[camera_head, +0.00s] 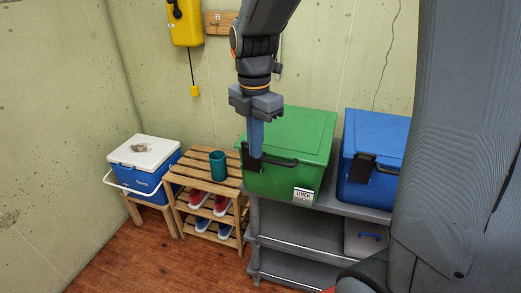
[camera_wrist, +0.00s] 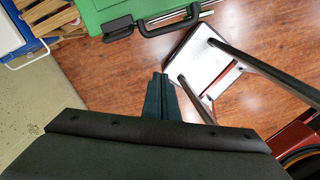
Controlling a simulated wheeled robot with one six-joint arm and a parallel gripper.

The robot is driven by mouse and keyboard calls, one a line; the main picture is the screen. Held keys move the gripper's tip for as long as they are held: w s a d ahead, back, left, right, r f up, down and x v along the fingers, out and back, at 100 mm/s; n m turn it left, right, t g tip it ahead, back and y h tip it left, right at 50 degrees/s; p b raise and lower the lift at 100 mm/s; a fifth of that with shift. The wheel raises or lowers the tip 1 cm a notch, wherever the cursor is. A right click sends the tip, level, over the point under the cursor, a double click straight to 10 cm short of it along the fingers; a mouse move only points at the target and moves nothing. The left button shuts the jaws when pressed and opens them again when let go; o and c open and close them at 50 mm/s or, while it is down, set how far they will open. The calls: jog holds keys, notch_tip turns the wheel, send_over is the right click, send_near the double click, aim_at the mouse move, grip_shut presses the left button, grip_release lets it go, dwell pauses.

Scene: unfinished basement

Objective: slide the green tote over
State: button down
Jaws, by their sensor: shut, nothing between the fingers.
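The green tote (camera_head: 300,133) is a lidded box on top of a grey cart (camera_head: 365,211). Its front has a black handle (camera_head: 281,162) and a white label reading LINEN (camera_head: 303,195). My gripper (camera_head: 255,155) points down in front of the tote's left front, its fingers together and empty. In the head view the fingertips overlap the black latch by the handle; I cannot tell whether they touch it. In the wrist view my gripper (camera_wrist: 160,76) lies below the tote's green edge (camera_wrist: 100,12) and black handle (camera_wrist: 168,22), apart from them in the picture.
A blue tote (camera_head: 372,140) stands close to the right on the cart. To the left, a slatted wooden rack (camera_head: 203,168) holds a teal cup (camera_head: 217,164) and shoes, beside a blue and white cooler (camera_head: 146,165). Wooden floor (camera_head: 140,250) is open in front.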

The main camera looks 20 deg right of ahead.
aim_at(258, 161)
jog(key=w+d+f+n+p, duration=0.2)
jog(key=w+f+n+p, duration=0.1)
jog(key=f, duration=0.4)
jog(key=shift+w+d+f+n+p, duration=0.25)
jog(key=shift+w+p, duration=0.25)
jog(key=shift+p, duration=0.4)
